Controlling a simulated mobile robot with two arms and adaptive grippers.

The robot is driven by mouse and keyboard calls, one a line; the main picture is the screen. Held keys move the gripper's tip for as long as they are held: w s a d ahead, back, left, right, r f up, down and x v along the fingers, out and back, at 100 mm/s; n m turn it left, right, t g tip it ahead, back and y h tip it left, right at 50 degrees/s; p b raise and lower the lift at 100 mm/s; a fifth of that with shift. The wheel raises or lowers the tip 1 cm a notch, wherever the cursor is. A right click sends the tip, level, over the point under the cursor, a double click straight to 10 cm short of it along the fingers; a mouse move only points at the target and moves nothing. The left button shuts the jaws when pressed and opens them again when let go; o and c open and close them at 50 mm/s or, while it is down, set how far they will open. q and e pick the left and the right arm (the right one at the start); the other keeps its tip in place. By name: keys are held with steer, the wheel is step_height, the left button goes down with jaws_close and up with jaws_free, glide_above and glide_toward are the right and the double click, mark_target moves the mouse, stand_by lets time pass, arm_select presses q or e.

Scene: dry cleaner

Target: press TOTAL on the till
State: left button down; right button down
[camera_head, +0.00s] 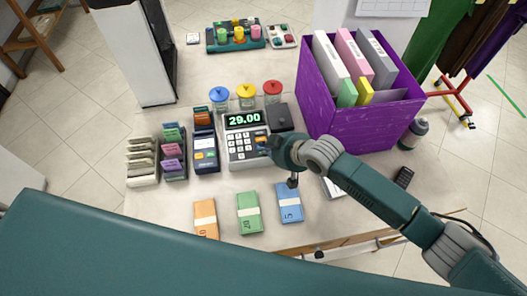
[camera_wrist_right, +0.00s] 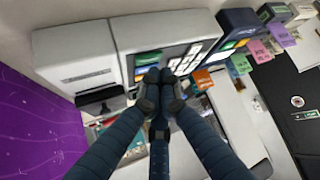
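The till (camera_head: 236,149) stands in the middle of the table, a grey and white machine whose green display (camera_head: 244,120) reads 29.00. Its keypad has pale number keys, with coloured keys on the right side. My right gripper (camera_head: 266,149) is at the right edge of this keypad. In the right wrist view, the gripper's fingers (camera_wrist_right: 159,80) are closed together with nothing between them, over the coloured keys of the till (camera_wrist_right: 180,32). The fingertips hide some keys, and I cannot tell whether they touch one or which key is TOTAL. My left gripper is not in view.
A card terminal (camera_head: 205,152) stands left of the till, with banknote racks beyond it. Coloured-lid jars (camera_head: 246,91) stand behind. A purple crate (camera_head: 350,128) of folders is at right. Banknote bundles (camera_head: 248,213) lie in front.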

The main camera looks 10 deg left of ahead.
steer(key=shift+f, duration=0.3)
steer(key=shift+f, duration=0.35)
stand_by(0.7)
steer(key=shift+r+p, duration=0.55)
steer(key=shift+r, duration=0.3)
step_height(320, 180, up, 5)
steer(key=p, duration=0.5)
stand_by(0.5)
